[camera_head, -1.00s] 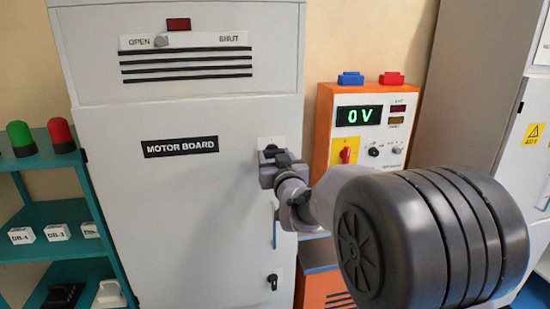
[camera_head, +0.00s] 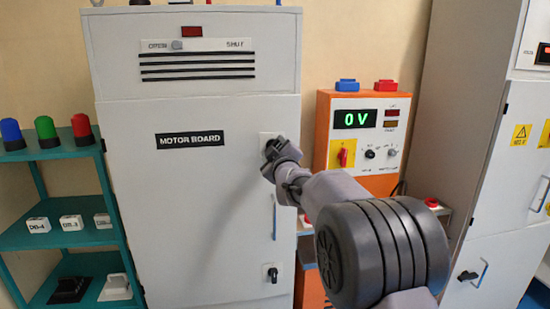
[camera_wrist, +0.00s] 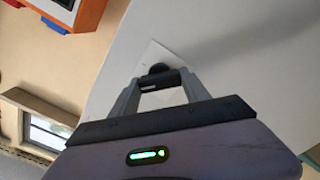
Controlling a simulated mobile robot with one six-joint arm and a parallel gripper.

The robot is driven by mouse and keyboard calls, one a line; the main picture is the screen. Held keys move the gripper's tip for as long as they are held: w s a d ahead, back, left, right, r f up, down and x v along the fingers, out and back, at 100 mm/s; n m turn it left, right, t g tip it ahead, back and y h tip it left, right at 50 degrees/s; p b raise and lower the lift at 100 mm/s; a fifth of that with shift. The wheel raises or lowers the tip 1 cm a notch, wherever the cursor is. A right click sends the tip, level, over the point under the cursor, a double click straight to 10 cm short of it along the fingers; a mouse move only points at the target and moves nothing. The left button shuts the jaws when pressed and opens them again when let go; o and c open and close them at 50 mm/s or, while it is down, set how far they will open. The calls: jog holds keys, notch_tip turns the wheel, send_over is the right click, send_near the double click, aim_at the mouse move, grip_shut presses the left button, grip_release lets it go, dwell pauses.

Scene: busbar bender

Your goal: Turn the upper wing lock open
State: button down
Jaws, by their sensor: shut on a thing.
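The upper wing lock (camera_wrist: 160,69) is a small black knob on a pale square plate on the cabinet door. In the wrist view it lies between the fingertips of my gripper (camera_wrist: 160,80), which is shut on it. In the head view my gripper (camera_head: 272,158) covers most of the lock at the upper right of the grey MOTOR BOARD cabinet (camera_head: 200,190). The cabinet door looks closed. The lower wing lock (camera_head: 272,273) is black and sits near the door's lower right. Which way the upper lock's wing points is hard to tell.
A door handle (camera_head: 275,217) runs between the two locks. An orange test unit (camera_head: 322,130) reading 0 V stands to the right. A teal shelf (camera_head: 75,153) with coloured lamps stands to the left. Another grey cabinet (camera_head: 490,170) is at far right.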

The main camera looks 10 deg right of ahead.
jog(key=shift+n+b, duration=1.65)
jog(key=shift+n, duration=2.55)
jog(key=c, duration=0.5)
grip_release()
jog(key=shift+s, duration=0.15)
jog(key=s, duration=1.7)
jog(key=shift+s+p, duration=0.1)
jog(key=shift+p, duration=0.2)
